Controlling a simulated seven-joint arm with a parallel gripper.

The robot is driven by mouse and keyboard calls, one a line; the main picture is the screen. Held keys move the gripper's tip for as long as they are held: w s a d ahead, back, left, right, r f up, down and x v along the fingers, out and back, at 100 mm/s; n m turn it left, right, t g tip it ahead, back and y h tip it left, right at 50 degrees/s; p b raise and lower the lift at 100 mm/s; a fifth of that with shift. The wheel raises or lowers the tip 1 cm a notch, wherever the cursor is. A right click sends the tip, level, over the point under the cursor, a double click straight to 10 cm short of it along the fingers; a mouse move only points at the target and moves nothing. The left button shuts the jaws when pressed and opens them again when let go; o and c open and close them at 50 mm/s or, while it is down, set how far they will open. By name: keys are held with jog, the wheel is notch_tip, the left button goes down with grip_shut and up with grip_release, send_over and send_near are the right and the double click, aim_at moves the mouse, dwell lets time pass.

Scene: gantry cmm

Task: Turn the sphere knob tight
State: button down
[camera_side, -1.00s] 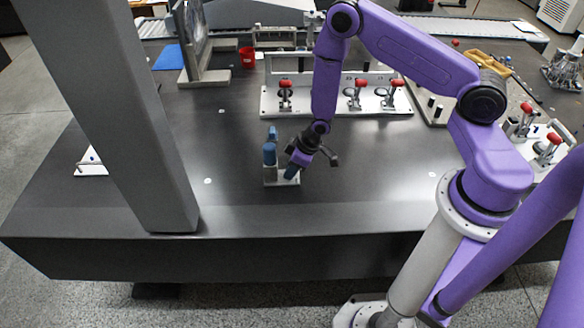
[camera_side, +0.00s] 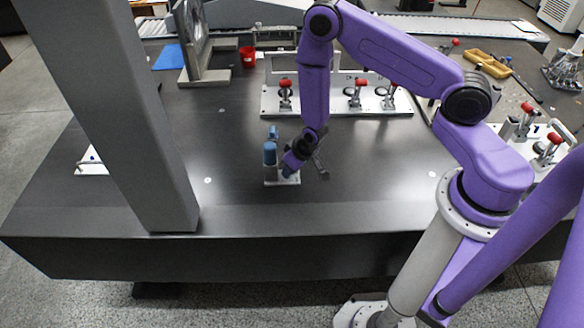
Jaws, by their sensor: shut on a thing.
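A small fixture with a pale base plate (camera_side: 272,183) stands on the dark table, with an upright blue part (camera_side: 270,153) on its left side. My gripper (camera_side: 289,170) reaches down and to the left onto the right side of this fixture. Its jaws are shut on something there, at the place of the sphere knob. The knob itself is hidden by the jaws or too small to make out. I cannot tell how far the knob is turned.
A white plate with several red-handled clamps (camera_side: 285,88) lies behind the fixture. A thick grey column (camera_side: 125,120) stands at the left. The table right of the fixture is clear.

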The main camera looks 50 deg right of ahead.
jog(key=m+h, duration=0.2)
jog(key=m, duration=0.2)
jog(key=shift+a+m, duration=0.15)
jog(key=shift+m, duration=0.25)
dwell(0.4)
jog(key=c, duration=0.9)
grip_release()
